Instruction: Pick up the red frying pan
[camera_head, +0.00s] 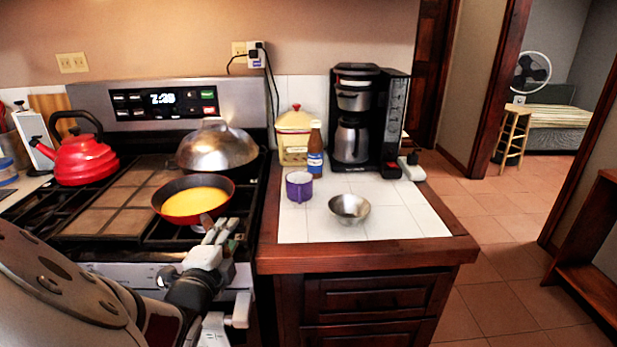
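The red frying pan (181,217) sits on the front right of the black stove, with something yellow (195,201) inside it. Its outer wall is red and its inner rim is dark. My gripper (220,229) is at the pan's near right side, by the stove's front edge. The pan's handle is not clearly visible and may be hidden behind my gripper. The fingers overlap the pan's near edge in the picture. I cannot tell whether they touch the pan or are closed on anything.
A red kettle (78,160) stands at the stove's left. A metal dome lid (217,148) is behind the pan. The tiled counter (400,222) at right holds a purple mug (299,186), a metal bowl (349,208), a bottle (315,150), a yellow canister (294,135) and a coffee maker (362,120).

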